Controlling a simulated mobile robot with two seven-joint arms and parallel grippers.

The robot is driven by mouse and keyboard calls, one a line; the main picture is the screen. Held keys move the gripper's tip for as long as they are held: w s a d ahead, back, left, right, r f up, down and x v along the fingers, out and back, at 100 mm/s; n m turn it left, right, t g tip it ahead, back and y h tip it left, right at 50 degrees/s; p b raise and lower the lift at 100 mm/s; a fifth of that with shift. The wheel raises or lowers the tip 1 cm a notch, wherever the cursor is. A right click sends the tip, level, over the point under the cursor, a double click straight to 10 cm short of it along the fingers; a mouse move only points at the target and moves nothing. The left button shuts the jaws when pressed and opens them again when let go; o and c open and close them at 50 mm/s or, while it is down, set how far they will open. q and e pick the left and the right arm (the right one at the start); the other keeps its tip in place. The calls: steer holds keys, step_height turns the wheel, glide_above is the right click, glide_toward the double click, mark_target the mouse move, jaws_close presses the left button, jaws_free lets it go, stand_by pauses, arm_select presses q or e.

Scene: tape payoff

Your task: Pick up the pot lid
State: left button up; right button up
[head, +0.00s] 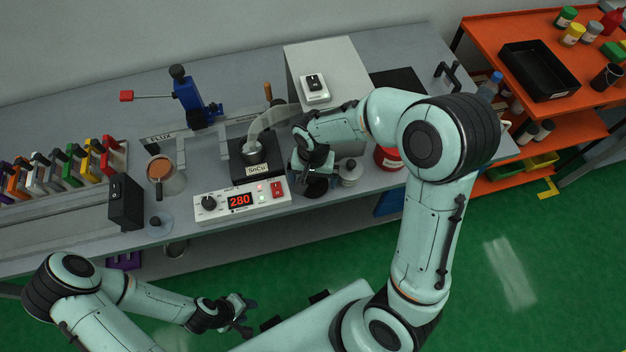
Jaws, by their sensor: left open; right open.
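A pale disc with a dark knob (164,224) lies further left, near the flux pot (160,170). My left gripper (242,315) is open and empty, low in front of the bench.
A control box (242,200) reading 280 stands at the bench's front edge, left of my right gripper. A small white-capped container (350,172) and a red can (388,160) stand close on the right. An orange shelf (490,30) is at the far right.

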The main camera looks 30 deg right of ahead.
steer(key=c, duration=1)
steer(key=shift+o, duration=0.2)
steer(key=shift+r, duration=0.15)
